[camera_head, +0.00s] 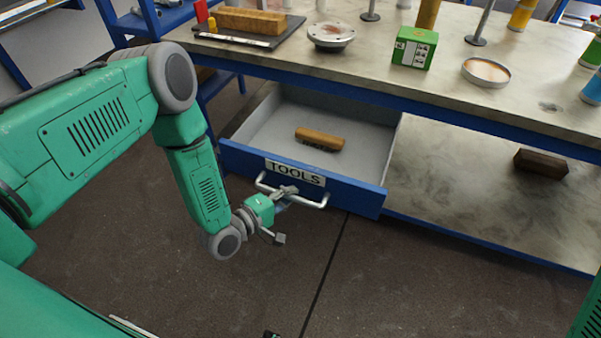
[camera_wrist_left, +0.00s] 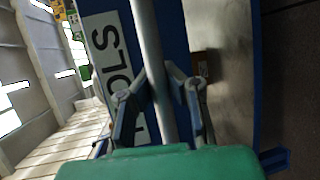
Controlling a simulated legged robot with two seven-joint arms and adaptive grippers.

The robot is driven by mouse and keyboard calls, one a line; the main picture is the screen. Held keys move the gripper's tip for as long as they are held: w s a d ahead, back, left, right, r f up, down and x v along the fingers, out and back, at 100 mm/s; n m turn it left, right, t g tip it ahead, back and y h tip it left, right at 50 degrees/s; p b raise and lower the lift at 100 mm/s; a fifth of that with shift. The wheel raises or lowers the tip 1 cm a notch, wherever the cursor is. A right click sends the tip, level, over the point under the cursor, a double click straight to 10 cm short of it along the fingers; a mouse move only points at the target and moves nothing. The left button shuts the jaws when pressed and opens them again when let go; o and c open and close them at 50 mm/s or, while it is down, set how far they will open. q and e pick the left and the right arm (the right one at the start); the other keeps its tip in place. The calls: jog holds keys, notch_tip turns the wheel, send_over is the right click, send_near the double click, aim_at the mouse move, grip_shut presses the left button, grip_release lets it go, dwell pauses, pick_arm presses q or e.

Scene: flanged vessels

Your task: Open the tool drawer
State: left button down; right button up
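The tool drawer (camera_head: 240,161) has a blue front with a white TOOLS label and stands pulled out from under the workbench, its grey inside showing. A wooden-backed brush (camera_head: 320,139) lies in it. The pale bar handle (camera_head: 314,204) runs across the drawer front. My left gripper (camera_head: 287,190) is at the middle of this handle. In the left wrist view, the handle bar (camera_wrist_left: 150,50) passes between the two fingers of my left gripper (camera_wrist_left: 157,74), which close on it from both sides. My right gripper is not in view.
The workbench (camera_head: 450,90) above carries a green box (camera_head: 414,47), a round flange (camera_head: 331,35), a shallow dish (camera_head: 486,72) and several cans and stands. A dark brown block (camera_head: 541,163) lies on the lower shelf. The floor before the drawer is clear.

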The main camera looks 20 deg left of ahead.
pick_arm(q)
jog(key=shift+f+v, duration=0.2)
jog(key=shift+v, duration=0.95)
jog(key=c, duration=1.5)
grip_release()
jog(key=shift+c, duration=0.2)
jog(key=v, duration=1.2)
jog(key=shift+s+f, duration=0.1)
jog(key=shift+f, duration=0.05)
